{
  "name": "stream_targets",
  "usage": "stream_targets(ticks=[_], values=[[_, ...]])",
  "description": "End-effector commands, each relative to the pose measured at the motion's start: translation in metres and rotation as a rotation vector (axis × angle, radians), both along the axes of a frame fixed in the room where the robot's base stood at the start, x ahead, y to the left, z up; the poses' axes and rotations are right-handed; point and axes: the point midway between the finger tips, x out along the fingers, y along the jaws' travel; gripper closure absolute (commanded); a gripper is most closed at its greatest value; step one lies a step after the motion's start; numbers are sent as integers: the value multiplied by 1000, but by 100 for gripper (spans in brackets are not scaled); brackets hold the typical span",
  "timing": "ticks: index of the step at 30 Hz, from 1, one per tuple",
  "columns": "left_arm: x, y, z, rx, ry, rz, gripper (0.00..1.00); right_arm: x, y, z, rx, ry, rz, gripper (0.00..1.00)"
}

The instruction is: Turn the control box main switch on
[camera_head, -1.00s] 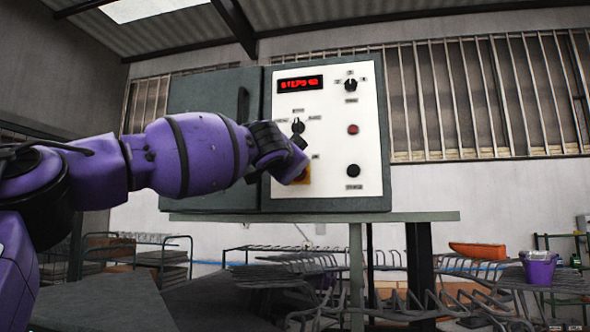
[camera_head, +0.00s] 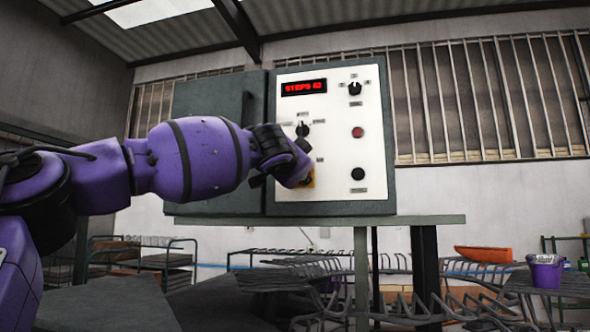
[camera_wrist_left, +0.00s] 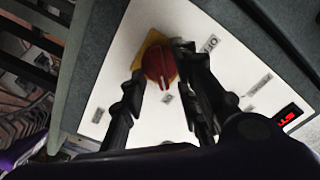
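The control box (camera_head: 215,107) has a white front panel (camera_head: 325,120). The main switch is a red rotary knob (camera_wrist_left: 157,62) on a yellow plate (camera_wrist_left: 152,40), low on the panel. In the head view the knob is hidden behind my gripper and only an edge of the yellow plate (camera_head: 311,181) shows. My left gripper (camera_head: 303,176) is at the switch. In the left wrist view its fingers (camera_wrist_left: 161,68) are apart, one on each side of the knob; whether they touch it I cannot tell. A pale mark on the knob points toward a small label (camera_wrist_left: 167,98). My right gripper is out of view.
A black selector (camera_head: 303,130) lies just above my gripper, another (camera_head: 354,88) at the upper right. A red button (camera_head: 357,132) and a black knob (camera_head: 358,174) are to the right. The box rests on a stand (camera_head: 430,219).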

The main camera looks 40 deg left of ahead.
Motion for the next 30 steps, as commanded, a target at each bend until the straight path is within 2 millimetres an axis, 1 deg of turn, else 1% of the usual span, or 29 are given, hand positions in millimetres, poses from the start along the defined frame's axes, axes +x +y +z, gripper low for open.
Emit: stream_targets(ticks=[5, 15, 18, 24, 30], values=[[-21, -12, 2, -2, -6, -6, 71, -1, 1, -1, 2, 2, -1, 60], [-74, -41, 1, -2, -5, -5, 71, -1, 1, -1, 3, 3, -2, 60], [-86, -48, 2, -1, -5, -4, 71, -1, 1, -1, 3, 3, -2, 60], [-99, -54, 1, 1, -2, -1, 71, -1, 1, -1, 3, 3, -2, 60], [-101, -55, 1, 1, -1, 0, 71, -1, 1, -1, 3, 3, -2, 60]])
